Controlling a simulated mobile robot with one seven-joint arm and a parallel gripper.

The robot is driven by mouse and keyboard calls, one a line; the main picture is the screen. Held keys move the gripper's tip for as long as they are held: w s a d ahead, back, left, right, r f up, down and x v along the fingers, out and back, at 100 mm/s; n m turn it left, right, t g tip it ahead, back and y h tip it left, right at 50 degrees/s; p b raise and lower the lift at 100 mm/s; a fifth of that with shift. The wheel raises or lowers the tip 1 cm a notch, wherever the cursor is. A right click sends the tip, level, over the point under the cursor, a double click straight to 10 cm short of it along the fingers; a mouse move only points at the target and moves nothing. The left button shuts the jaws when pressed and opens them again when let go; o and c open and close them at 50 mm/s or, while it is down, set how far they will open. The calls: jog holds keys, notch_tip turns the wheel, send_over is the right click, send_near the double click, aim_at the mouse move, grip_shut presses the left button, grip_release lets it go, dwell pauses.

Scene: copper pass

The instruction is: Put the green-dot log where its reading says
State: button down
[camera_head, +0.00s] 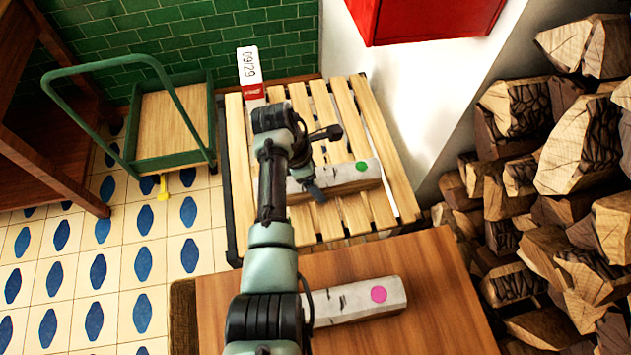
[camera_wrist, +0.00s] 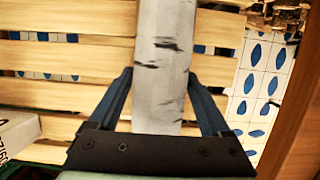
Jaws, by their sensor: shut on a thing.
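The green-dot log (camera_head: 345,175) is a pale birch piece with a green dot near its right end. It lies over the slatted wooden pallet rack (camera_head: 385,140), partly hidden by my arm. My gripper (camera_head: 318,188) is at the log's left part. In the wrist view my gripper (camera_wrist: 160,95) has a finger on each side of the pale, dark-flecked log (camera_wrist: 162,60) and is shut on it. I cannot tell whether the log touches the slats. No reading is visible on the log.
A pink-dot log (camera_head: 360,300) lies on the brown table (camera_head: 430,270) in front. A white and red box marked 09/29 (camera_head: 249,66) stands at the rack's back left. A green cart (camera_head: 160,125) is left, stacked firewood (camera_head: 560,150) right, a red box (camera_head: 425,15) on the wall.

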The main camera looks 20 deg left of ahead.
jog(key=shift+w+f, duration=0.1)
jog(key=shift+f, duration=0.5)
jog(key=shift+f, duration=0.15)
grip_release()
jog(key=p+v, duration=0.2)
jog(key=v, duration=1)
